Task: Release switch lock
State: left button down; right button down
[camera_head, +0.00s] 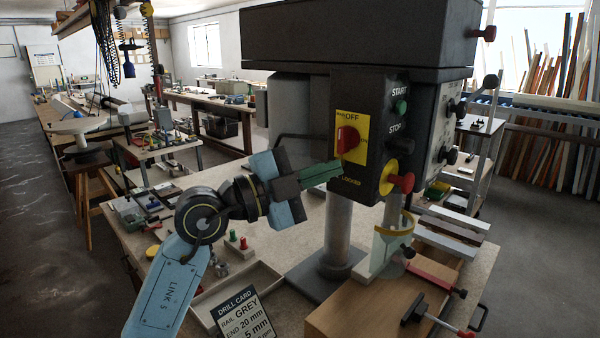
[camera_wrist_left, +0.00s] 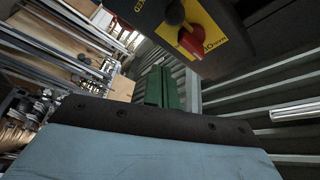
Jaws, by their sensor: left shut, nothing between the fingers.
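The rotary switch is a red knob (camera_head: 347,138) on a yellow plate (camera_head: 353,158) on the dark control box of the drill press. The plate reads OFF at its top, with small lettering, seemingly LOCKED, near its bottom. My left gripper (camera_head: 336,169) has green fingers and is shut and empty. Its tips are just below and left of the red knob, close to the plate; I cannot tell whether they touch. In the left wrist view the green fingers (camera_wrist_left: 163,88) are together, and the red knob (camera_wrist_left: 192,42) is above and right of them. My right gripper is out of view.
On the same box are a green START button (camera_head: 401,107), a dark STOP button (camera_head: 398,129) and a red mushroom button (camera_head: 404,182). The drill column (camera_head: 337,225) stands below. A drill card (camera_head: 243,314) and a tray (camera_head: 262,281) are on the workbench.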

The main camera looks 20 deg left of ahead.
aim_at(346, 163)
pick_arm(q)
jog(key=w, duration=0.1)
jog(key=w+f, duration=0.1)
jog(key=w+a, duration=0.1)
jog(key=w, duration=0.1)
jog(key=shift+w+f, duration=0.1)
jog(key=shift+f, duration=0.05)
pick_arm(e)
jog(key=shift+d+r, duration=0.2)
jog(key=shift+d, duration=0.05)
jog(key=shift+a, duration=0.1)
